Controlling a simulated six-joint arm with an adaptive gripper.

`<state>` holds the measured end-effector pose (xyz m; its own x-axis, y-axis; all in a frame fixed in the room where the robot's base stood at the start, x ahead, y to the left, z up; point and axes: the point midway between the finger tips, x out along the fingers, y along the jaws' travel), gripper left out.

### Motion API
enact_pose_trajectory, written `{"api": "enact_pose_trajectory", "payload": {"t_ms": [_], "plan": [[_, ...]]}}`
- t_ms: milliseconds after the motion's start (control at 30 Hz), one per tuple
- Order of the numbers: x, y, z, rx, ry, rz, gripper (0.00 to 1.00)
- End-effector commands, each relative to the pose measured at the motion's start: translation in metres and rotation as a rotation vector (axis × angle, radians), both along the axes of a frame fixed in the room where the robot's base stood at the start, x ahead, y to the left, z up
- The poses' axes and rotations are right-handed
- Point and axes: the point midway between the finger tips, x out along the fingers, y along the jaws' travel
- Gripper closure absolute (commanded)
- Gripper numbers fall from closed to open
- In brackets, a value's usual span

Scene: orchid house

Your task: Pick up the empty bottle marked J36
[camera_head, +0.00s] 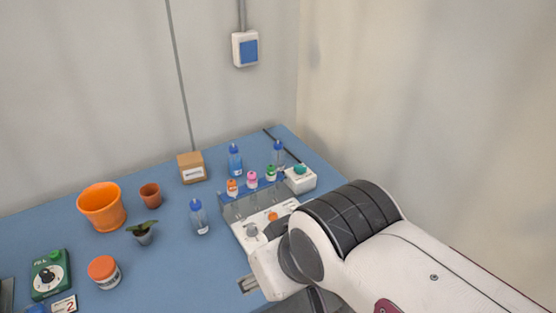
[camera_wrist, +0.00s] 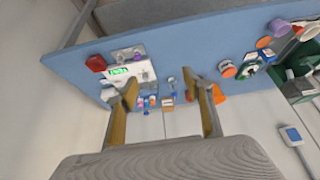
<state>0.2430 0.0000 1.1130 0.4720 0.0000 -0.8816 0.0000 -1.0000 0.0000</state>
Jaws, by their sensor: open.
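Three blue-capped bottles stand on the blue bench in the head view. The front bottle (camera_head: 199,218) looks clear, with a pale label. The back-left bottle (camera_head: 235,160) looks filled with blue. The back-right bottle (camera_head: 278,155) stands behind the rack and is partly hidden. No label is readable, so I cannot tell which is J36. In the wrist view, my gripper (camera_wrist: 160,83) is open, its two fingers spread with nothing held. A small blue-capped bottle (camera_wrist: 173,86) shows beyond and between the fingertips, apart from them. In the head view my arm hides most of the gripper.
A white device with a rack (camera_head: 240,206) of small coloured-cap vials stands right of the front bottle. Left are a small potted plant (camera_head: 144,233), orange pot (camera_head: 102,207), terracotta pot (camera_head: 150,196), orange-lidded jar (camera_head: 104,272) and green box (camera_head: 49,274). A cardboard box (camera_head: 191,168) sits behind.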

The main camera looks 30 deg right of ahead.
Motion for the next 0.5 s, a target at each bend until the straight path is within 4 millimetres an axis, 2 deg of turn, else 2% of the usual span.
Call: {"api": "enact_pose_trajectory", "payload": {"t_ms": [67, 133, 500], "plan": [[0.0, 0.0, 0.0, 0.0, 0.0, 0.0, 0.49], [0.0, 0.0, 0.0, 0.0, 0.0, 0.0, 0.54], [0.0033, -0.0019, 0.0013, -0.004, -0.004, -0.005, 0.54]]}}
